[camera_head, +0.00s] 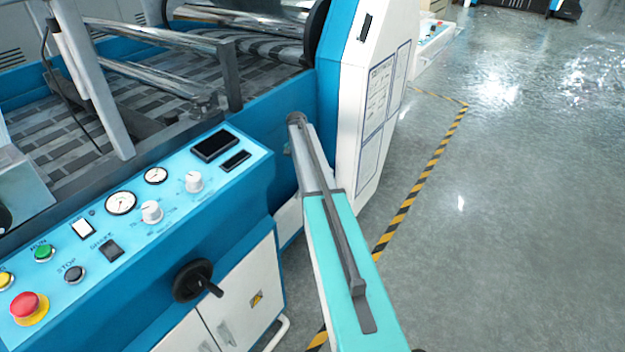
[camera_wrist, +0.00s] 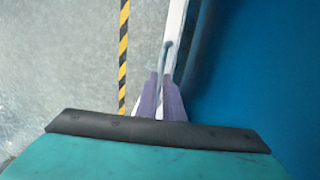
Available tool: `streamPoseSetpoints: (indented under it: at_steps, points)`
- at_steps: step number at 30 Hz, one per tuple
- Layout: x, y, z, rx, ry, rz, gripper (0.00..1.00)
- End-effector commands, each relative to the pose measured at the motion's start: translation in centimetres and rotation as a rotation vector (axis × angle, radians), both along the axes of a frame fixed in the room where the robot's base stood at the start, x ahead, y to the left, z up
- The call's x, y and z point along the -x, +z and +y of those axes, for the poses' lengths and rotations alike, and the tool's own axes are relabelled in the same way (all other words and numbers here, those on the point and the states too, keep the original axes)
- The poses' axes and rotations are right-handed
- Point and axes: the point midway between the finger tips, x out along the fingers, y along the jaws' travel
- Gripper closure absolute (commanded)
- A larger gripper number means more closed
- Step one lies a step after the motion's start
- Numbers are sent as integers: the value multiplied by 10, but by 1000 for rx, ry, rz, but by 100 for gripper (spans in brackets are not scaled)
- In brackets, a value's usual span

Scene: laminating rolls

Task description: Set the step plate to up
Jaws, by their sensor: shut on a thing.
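In the wrist view my gripper (camera_wrist: 161,102) has its two purple fingers close together, shut on a thin grey bar (camera_wrist: 165,56). The bar rises from between the fingertips and looks like part of the step plate, but its full shape and its tilt cannot be made out. In the head view my teal and grey arm reaches toward the gap between the blue control cabinet and the white end housing. The fingers and the step plate are hidden there behind my arm and the machine.
The control cabinet (camera_head: 225,250) with buttons, gauges and a black handwheel (camera_head: 193,281) stands close left of my arm. The white end housing (camera_head: 365,110) is beyond and right of my arm's end. Open grey floor with a yellow-black stripe (camera_head: 418,190) lies to the right.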

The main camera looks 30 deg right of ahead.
Motion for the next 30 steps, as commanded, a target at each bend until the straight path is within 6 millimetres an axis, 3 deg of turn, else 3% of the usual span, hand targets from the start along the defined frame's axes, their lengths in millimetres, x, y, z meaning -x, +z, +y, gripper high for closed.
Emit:
streamPoseSetpoints:
  at_steps: [1,17,21,22,30]
  points:
    - [-8,-24,12,-19,9,-12,100]
    - [-8,-24,10,-20,2,-12,100]
    - [-7,-24,9,-19,1,-11,75]
    - [-7,-23,9,-19,0,-11,72]
    - [-5,-20,5,-14,-4,-11,72]
